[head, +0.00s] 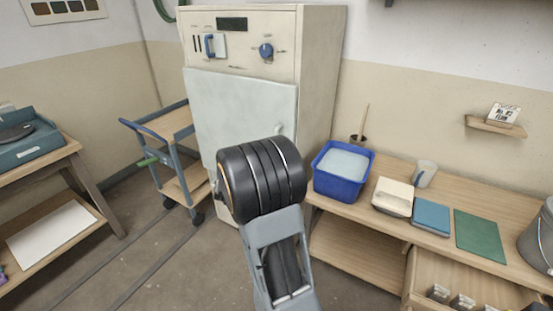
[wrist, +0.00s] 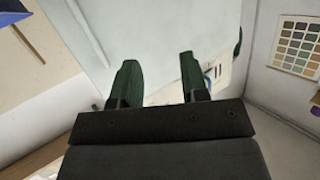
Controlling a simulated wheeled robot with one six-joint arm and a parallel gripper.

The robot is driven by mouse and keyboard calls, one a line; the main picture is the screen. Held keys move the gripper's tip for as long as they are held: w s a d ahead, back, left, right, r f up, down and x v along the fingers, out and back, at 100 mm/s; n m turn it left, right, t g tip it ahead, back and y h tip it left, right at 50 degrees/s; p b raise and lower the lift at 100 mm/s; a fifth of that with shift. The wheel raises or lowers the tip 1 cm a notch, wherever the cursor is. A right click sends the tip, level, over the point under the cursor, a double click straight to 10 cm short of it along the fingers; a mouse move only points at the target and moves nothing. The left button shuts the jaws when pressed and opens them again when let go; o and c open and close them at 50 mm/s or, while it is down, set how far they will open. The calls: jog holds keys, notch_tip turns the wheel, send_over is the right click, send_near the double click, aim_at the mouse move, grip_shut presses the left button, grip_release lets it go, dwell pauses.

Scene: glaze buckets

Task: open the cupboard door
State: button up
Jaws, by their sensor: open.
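The cupboard (head: 316,95) is a tall cream cabinet with a control panel on its upper front. Its pale grey-green door (head: 235,110) lies across the front below the panel and looks shut. A small pale handle (head: 279,129) shows near the door's right edge. My arm covers the lower part of the door in the head view, and my gripper is hidden there behind it. In the wrist view my gripper (wrist: 160,82) shows two dark green fingers, apart with nothing between them. The pale door (wrist: 140,30) fills the view beyond them.
A blue-framed trolley (head: 170,128) stands left of the cupboard. At right a wooden bench (head: 345,208) holds a blue tub (head: 340,185), a white box (head: 393,197) and a green mat (head: 480,236). Another table (head: 65,152) stands at far left. Floor between is clear.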

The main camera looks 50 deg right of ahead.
jog(key=s+d+f+m+g+h+b, duration=0.1)
jog(key=s+d+f+m+g+h, duration=0.15)
jog(key=d, duration=0.25)
jog(key=s+d+f+m+g+h+b, duration=0.1)
jog(key=d+f+h, duration=0.2)
jog(key=d+h, duration=0.15)
jog(key=f+p+x, duration=0.1)
jog(key=x, duration=1.2)
jog(key=shift+r+y, duration=0.15)
jog(key=shift+y, duration=0.25)
jog(key=shift+d, duration=0.15)
jog(key=shift+c, duration=0.5)
grip_shut()
